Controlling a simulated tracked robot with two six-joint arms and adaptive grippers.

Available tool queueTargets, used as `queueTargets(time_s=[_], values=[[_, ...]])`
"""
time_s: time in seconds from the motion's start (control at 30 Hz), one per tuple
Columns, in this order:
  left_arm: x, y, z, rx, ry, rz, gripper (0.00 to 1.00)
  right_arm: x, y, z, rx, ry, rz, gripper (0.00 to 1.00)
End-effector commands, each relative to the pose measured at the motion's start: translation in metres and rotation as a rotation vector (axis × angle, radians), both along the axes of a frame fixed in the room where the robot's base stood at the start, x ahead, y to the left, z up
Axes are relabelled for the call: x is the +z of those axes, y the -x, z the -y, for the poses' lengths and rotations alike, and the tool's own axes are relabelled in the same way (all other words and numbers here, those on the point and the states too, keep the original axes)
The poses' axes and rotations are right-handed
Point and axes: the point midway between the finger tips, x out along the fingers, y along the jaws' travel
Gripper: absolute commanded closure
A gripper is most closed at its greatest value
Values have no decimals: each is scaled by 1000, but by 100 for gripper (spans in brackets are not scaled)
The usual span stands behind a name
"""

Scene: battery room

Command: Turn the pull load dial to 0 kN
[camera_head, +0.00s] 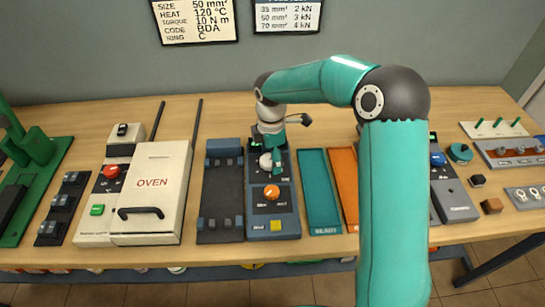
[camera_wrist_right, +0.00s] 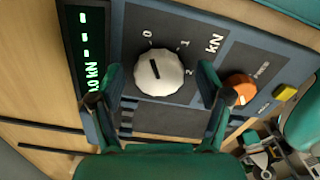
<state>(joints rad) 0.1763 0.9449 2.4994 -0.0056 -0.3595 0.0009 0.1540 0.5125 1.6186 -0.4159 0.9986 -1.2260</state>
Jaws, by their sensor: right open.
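The pull load dial (camera_wrist_right: 159,68) is a white knob with a dark pointer mark, on a dark panel marked 0, 1, 2 and kN. The mark slants up-left, roughly toward the 0. It also shows in the head view as a pale knob (camera_head: 266,160), partly covered. A green display (camera_wrist_right: 88,50) shows dashes and a reading ending in ".0 kN"; its first character is unclear. My right gripper (camera_wrist_right: 160,72) is open, its fingers on either side of the dial; contact cannot be told. It also shows over the panel in the head view (camera_head: 276,152). My left gripper is not in view.
An orange knob (camera_head: 271,192) and a yellow button (camera_head: 275,226) sit on the same panel. A dark-blue tray-like unit (camera_head: 221,190) and a white oven (camera_head: 160,200) stand left. Teal (camera_head: 320,190) and orange (camera_head: 346,180) trays lie right.

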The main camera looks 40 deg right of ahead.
Motion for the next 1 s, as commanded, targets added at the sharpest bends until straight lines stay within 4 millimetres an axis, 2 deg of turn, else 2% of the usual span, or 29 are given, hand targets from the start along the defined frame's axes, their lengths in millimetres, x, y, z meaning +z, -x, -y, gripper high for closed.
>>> queueTargets(time_s=[0.17, 0.5, 0.6, 0.8, 1.0], values=[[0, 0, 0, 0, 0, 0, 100, 21, -1, 0, 1, 1, 5, 23], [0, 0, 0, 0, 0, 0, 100, 87, 0, 0, 1, 1, 4, 23], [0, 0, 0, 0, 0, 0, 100, 101, 0, 0, 1, 0, 1, 23], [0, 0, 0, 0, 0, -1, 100, 115, 1, 0, 1, 0, -3, 23], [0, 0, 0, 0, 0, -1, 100, 116, 1, 0, 1, 0, -3, 23]])
